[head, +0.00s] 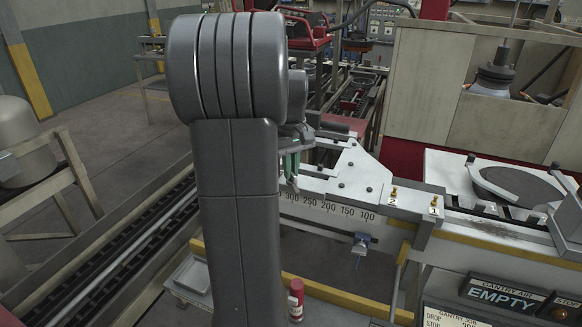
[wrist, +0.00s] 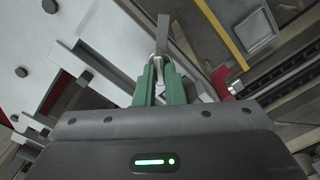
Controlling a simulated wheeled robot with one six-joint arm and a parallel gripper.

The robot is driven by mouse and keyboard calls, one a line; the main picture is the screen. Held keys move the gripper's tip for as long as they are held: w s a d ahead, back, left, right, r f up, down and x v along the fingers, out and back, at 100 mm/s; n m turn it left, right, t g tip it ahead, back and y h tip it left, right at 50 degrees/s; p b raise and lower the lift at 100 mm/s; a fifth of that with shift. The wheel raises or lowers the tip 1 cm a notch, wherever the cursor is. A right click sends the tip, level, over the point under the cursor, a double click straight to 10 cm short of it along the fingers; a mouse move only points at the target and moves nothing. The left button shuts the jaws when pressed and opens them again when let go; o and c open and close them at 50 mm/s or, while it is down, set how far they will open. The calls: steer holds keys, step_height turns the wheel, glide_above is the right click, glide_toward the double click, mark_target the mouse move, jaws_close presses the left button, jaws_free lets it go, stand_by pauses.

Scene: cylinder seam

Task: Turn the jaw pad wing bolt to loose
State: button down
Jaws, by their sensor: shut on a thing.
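My gripper (wrist: 158,80) has green fingers, which show in the wrist view shut around a small silvery metal piece, apparently the jaw pad wing bolt (wrist: 158,62). A flat grey bar rises just beyond the fingertips. The fingers cover much of the bolt, so its turn angle cannot be told. In the head view my gripper (head: 289,166) is partly hidden behind my dark arm, beside the white plate (head: 352,172) of the machine. The bolt cannot be made out there.
A numbered scale rail (head: 330,209) runs below the plate. A red cylinder (head: 296,298) stands low down. Open floor lies at the left.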

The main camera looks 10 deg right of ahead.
steer(key=shift+a+n+p, duration=0.1)
steer(key=shift+n+p, duration=0.75)
steer(key=shift+n, duration=2.15)
steer(key=c, duration=1.5)
jaws_free()
step_height(320, 180, up, 14)
steer(key=shift+f+b, duration=0.1)
steer(key=shift+b, duration=0.5)
